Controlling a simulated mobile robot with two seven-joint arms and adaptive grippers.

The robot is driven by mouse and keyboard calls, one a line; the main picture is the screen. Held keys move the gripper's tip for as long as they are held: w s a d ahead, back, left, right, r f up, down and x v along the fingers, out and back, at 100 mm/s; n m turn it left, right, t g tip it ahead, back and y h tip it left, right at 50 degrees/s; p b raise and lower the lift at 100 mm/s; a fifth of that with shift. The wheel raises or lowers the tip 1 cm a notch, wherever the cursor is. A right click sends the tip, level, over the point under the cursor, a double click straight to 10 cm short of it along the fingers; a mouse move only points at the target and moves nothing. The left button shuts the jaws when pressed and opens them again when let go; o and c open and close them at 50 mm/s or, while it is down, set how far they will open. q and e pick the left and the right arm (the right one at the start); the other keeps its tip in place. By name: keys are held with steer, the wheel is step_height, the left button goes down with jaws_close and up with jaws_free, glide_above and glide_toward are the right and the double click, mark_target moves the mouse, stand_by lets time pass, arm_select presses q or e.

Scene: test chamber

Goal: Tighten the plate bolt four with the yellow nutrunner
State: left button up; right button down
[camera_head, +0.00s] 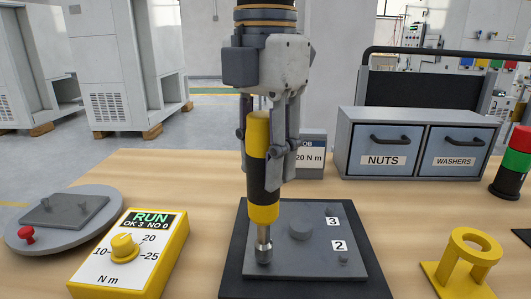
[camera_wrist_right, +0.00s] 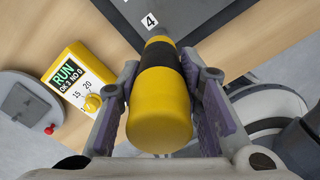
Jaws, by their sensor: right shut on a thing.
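My right gripper (camera_head: 267,160) is shut on the yellow nutrunner (camera_head: 258,130), a yellow and black tool held nearly upright. In the right wrist view, the fingers (camera_wrist_right: 165,88) grip both sides of the nutrunner (camera_wrist_right: 160,110). Its metal socket (camera_head: 264,248) points down at the plate's near-left corner. Any bolt there is hidden, and I cannot tell whether the socket is seated. The grey plate (camera_head: 305,262) has a round central boss and bolts by labels 3 (camera_head: 332,222) and 2 (camera_head: 339,246). My left gripper is out of view.
A yellow controller (camera_head: 130,250) reading RUN, OK 3, NO 0 stands left of the plate. NUTS and WASHERS bins (camera_head: 345,145), a yellow holder (camera_head: 466,262) and a signal light (camera_head: 514,160) are right.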

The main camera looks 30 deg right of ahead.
mark_target(265, 113)
steer(key=shift+f, duration=0.45)
stand_by(1.1)
steer(key=shift+w+r, duration=0.1)
steer(key=shift+r, duration=3.6)
